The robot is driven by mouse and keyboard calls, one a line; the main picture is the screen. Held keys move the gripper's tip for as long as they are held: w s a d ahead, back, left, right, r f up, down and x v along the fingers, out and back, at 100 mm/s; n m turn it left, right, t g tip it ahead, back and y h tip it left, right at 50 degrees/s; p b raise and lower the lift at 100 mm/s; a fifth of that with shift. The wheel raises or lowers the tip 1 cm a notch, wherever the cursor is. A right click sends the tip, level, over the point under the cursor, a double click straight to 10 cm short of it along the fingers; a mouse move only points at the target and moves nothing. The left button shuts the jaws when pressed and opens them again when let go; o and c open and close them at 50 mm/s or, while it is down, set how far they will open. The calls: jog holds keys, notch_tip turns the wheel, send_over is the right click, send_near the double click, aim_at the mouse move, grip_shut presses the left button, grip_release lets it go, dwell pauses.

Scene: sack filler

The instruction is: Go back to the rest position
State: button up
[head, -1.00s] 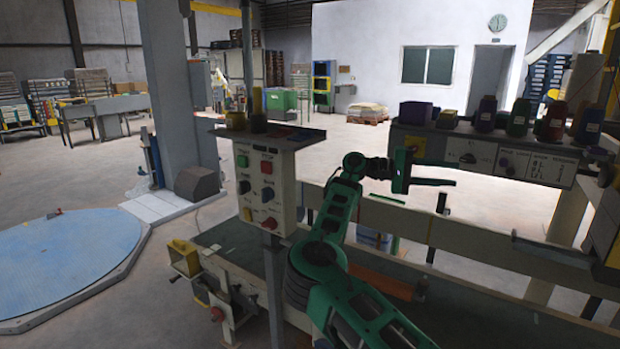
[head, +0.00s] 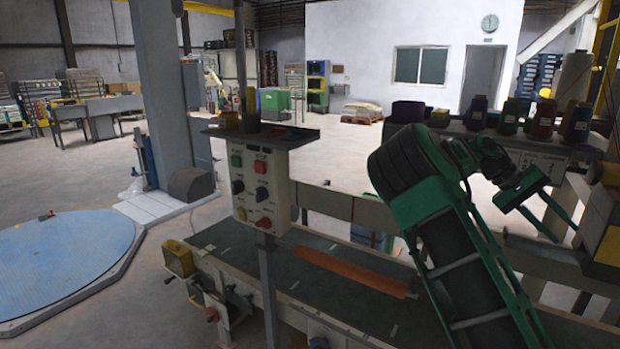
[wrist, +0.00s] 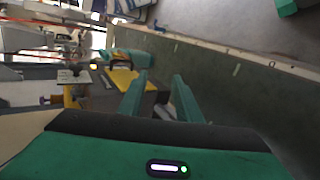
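My gripper (head: 562,220) is at the right of the head view, in front of the machine panel below the thread spools. It points down and to the right. In the wrist view its two green fingers (wrist: 160,92) stand apart with nothing held between them. My green and black arm rises from the bottom right of the head view and covers part of the conveyor and rail behind it.
A control box (head: 262,187) with coloured knobs stands left of my arm. The conveyor belt (head: 245,247) runs below, with an orange strip (head: 350,272) on it. Thread spools (head: 510,117) line the machine panel. A blue round platform (head: 65,255) lies on the floor at left.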

jog(key=s+f+m+t+y, duration=0.1)
jog(key=s+f+y, duration=0.2)
jog(key=s, duration=0.4)
jog(key=s+f+t+y, duration=0.1)
jog(key=s+f+y, duration=0.25)
jog(key=s, duration=0.35)
jog(key=s+a+f+t+y, duration=0.1)
jog(key=s+a+t, duration=0.3)
jog(key=s+a, duration=1.3)
jog(key=shift+s+a+f+n+t+y, duration=0.2)
jog(key=shift+s+a+n+t+y, duration=0.15)
jog(key=shift+a+y, duration=0.55)
jog(key=shift+a+h, duration=0.2)
jog(key=shift+h, duration=0.05)
jog(key=shift+w+f, duration=0.25)
jog(key=shift+w, duration=0.4)
